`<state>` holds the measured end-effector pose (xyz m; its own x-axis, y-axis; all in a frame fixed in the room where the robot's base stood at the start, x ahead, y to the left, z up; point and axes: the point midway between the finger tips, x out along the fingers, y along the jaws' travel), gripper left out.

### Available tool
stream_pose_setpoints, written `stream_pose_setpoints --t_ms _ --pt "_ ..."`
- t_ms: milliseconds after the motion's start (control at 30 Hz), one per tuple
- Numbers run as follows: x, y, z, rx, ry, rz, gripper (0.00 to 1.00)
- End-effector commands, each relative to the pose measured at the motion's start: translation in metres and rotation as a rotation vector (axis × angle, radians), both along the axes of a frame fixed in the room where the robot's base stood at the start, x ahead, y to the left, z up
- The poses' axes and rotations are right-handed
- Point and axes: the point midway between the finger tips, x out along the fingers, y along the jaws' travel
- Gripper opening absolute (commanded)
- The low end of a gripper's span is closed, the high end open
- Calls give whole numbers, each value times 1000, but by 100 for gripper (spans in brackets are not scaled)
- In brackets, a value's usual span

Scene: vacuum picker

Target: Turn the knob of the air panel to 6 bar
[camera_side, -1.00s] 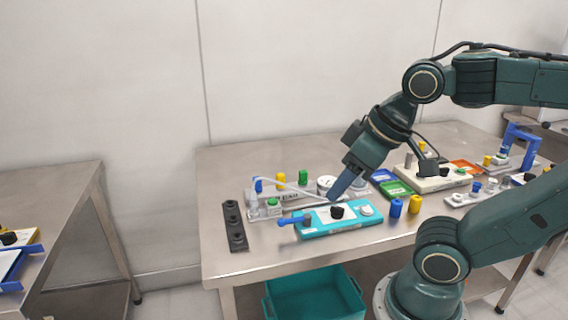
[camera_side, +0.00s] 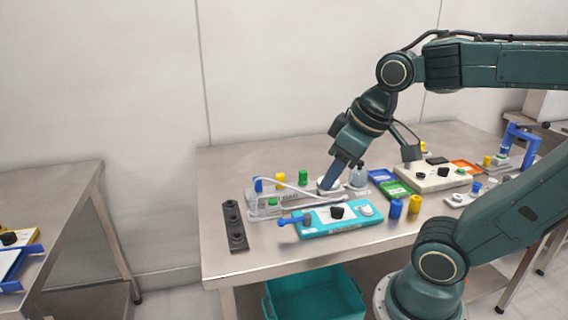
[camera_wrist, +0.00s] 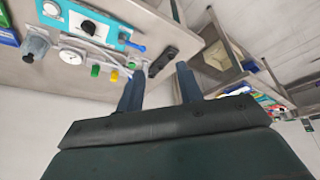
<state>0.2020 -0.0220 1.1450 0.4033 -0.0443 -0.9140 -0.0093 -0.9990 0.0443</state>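A teal panel (camera_side: 318,228) lies near the table's front edge, with a black knob (camera_side: 337,212) and a round white dial (camera_side: 366,209) on top. The panel also shows in the wrist view (camera_wrist: 126,36), with its black knob (camera_wrist: 88,27). I cannot read the knob's setting or the dial. My gripper (camera_side: 330,187) is behind the knob in the side view, over the light board with the round gauge. In the wrist view its two blue fingers (camera_wrist: 158,88) are apart with nothing between them. The knob is clear of the fingers.
A light board (camera_side: 286,203) with a hose, coloured caps and a gauge (camera_wrist: 71,56) lies behind the panel. A grey bottle (camera_side: 358,177) stands beside my gripper. A black strip (camera_side: 234,226) lies left; blue (camera_side: 396,208) and yellow (camera_side: 415,204) cylinders stand right. A cream box (camera_side: 436,176) lies farther right.

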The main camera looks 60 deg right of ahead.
Motion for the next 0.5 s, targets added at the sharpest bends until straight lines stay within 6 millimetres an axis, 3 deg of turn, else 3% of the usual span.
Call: stream_pose_setpoints --t_ms 500 --pt "52 -94 -24 -34 232 -21 36"
